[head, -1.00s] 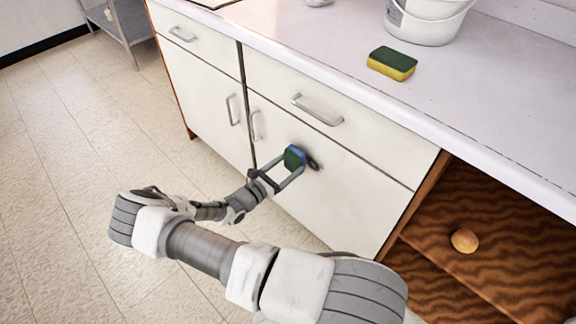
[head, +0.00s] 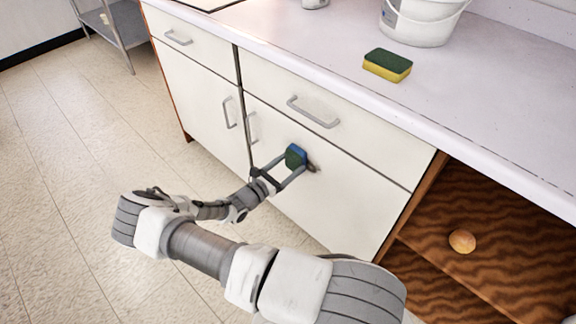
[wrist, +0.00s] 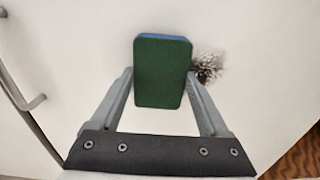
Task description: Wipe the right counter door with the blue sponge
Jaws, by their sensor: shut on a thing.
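The blue sponge (head: 296,157), with a green pad on the side towards me, is held between the fingers of my gripper (head: 283,172). The sponge is at the upper part of the white right counter door (head: 345,205) and seems to be against it. In the wrist view the green pad (wrist: 162,72) fills the space between the fingertips, and a blue edge shows at its top. A dark, speckled dirt patch (wrist: 207,66) shows on the door just right of the sponge. It also shows in the head view (head: 312,167). Part of it may be hidden behind the sponge.
A yellow sponge with a green top (head: 387,65) lies on the counter (head: 470,110), near a white bucket (head: 424,22). The door handle (head: 252,128) sticks out left of my gripper. An open wooden shelf (head: 490,215) at right holds a round orange-brown thing (head: 462,241).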

